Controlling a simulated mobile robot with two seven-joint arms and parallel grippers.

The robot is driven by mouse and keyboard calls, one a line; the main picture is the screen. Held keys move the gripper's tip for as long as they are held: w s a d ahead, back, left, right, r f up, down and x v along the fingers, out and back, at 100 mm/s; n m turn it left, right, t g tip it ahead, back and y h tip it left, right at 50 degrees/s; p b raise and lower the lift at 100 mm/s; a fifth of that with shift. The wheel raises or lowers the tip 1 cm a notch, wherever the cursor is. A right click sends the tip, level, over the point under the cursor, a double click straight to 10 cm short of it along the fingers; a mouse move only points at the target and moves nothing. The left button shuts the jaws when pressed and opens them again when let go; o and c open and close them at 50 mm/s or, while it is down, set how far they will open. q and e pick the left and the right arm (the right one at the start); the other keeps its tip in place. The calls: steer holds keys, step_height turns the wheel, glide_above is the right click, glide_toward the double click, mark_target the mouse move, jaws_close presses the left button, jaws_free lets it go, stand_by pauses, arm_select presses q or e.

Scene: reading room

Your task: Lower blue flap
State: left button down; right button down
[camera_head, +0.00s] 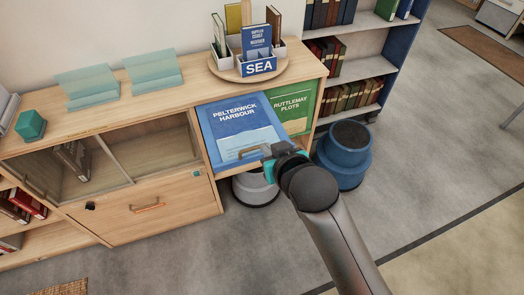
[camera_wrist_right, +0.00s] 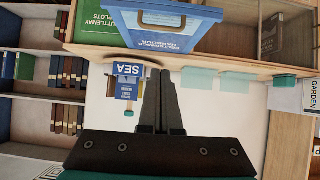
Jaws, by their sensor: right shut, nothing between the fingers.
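The blue flap (camera_head: 235,122), lettered "PELTERWICK HARBOUR", sits at the front of the wooden cabinet, beside the green "RUTTLEMAY PLOTS" panel (camera_head: 290,110). It stands out from the cabinet front at a slant, its handle edge outward. My right gripper (camera_head: 268,152) is at the handle's right end in the head view, partly hidden by my wrist. In the right wrist view, the blue flap (camera_wrist_right: 150,38) is at the top, and my right gripper (camera_wrist_right: 163,74) is shut and empty below it. Whether they touch is unclear. My left gripper is not in view.
A round wooden tray (camera_head: 300,72) with a "SEA" book box (camera_head: 258,68) stands on the cabinet top. A grey stool (camera_head: 254,190) is below the flap, and a blue stool (camera_head: 343,157) stands right of it. A bookcase (camera_head: 355,68) is behind.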

steer(key=b, duration=0.1)
glide_above(257, 148)
steer(key=s, duration=0.3)
step_height(257, 148, down, 5)
steer(key=shift+w+f+b, duration=0.25)
steer(key=shift+f, duration=0.8)
steer(key=shift+w+f+b, duration=0.25)
steer(key=shift+f, duration=0.8)
steer(key=shift+f, duration=0.1)
